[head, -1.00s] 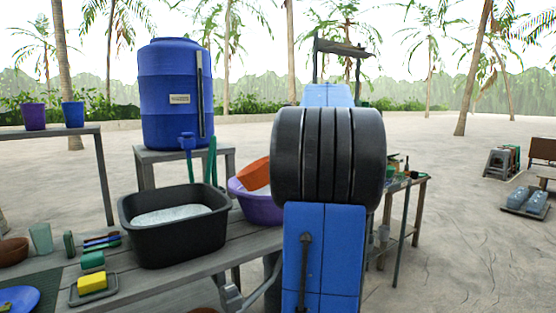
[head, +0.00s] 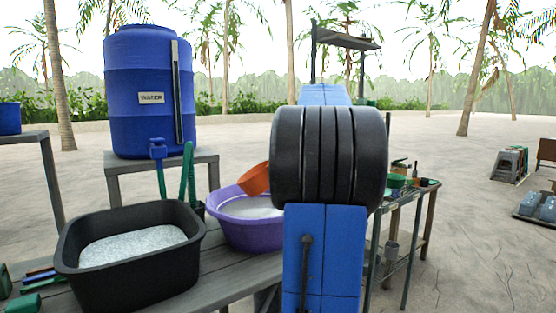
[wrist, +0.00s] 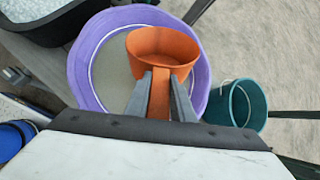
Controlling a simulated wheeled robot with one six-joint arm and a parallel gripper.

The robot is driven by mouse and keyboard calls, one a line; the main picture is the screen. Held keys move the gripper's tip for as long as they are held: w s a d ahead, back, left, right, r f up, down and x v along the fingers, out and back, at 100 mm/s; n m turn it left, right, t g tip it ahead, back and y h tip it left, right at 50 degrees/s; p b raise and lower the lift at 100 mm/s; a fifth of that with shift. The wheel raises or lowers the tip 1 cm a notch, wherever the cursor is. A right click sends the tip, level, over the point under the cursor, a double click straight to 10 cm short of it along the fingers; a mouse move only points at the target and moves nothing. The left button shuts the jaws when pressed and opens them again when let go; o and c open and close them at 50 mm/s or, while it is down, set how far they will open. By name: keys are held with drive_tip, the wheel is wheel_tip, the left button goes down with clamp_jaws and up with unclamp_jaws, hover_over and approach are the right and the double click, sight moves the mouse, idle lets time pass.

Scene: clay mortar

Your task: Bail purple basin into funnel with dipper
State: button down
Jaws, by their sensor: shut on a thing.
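The purple basin (head: 245,236) stands on the grey bench and holds a pale greyish liquid or slurry. It also shows in the wrist view (wrist: 80,62). The orange dipper (head: 256,179) is over the basin's far right side; it is also in the wrist view (wrist: 158,42). My gripper (wrist: 160,82) is shut on the dipper's handle, with one grey finger on each side. In the head view my arm hides the gripper and the basin's right edge. I cannot make out clear contents in the dipper. I cannot identify a funnel for sure.
A black tub (head: 130,270) of pale material stands left of the basin. A blue water barrel (head: 150,95) is behind. A teal bucket (wrist: 243,103) is beside the basin in the wrist view. A side table with a green bowl (head: 397,181) is at right. Open sand lies beyond.

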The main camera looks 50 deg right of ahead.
drive_tip(key=f, duration=0.2)
drive_tip(key=w+a+f+g+h, duration=0.1)
drive_tip(key=f, duration=0.2)
drive_tip(key=a+f+g+h, duration=0.1)
drive_tip(key=f, duration=0.1)
drive_tip(key=shift+w+f+n, duration=0.4)
drive_tip(key=shift+d+f+m+t+y, duration=0.5)
drive_tip(key=shift+d+f+t+y, duration=0.65)
drive_tip(key=shift+f, duration=3.3)
wheel_tip(320, 180, up, 13)
drive_tip(key=s+m+t+y, duration=0.1)
drive_tip(key=t+y, duration=0.2)
drive_tip(key=t, duration=0.1)
drive_tip(key=shift+d+f+m+t, duration=0.2)
drive_tip(key=shift+d+m+t, duration=0.15)
drive_tip(key=shift+d, duration=0.1)
drive_tip(key=shift+s, duration=0.1)
drive_tip(key=shift+a, duration=0.1)
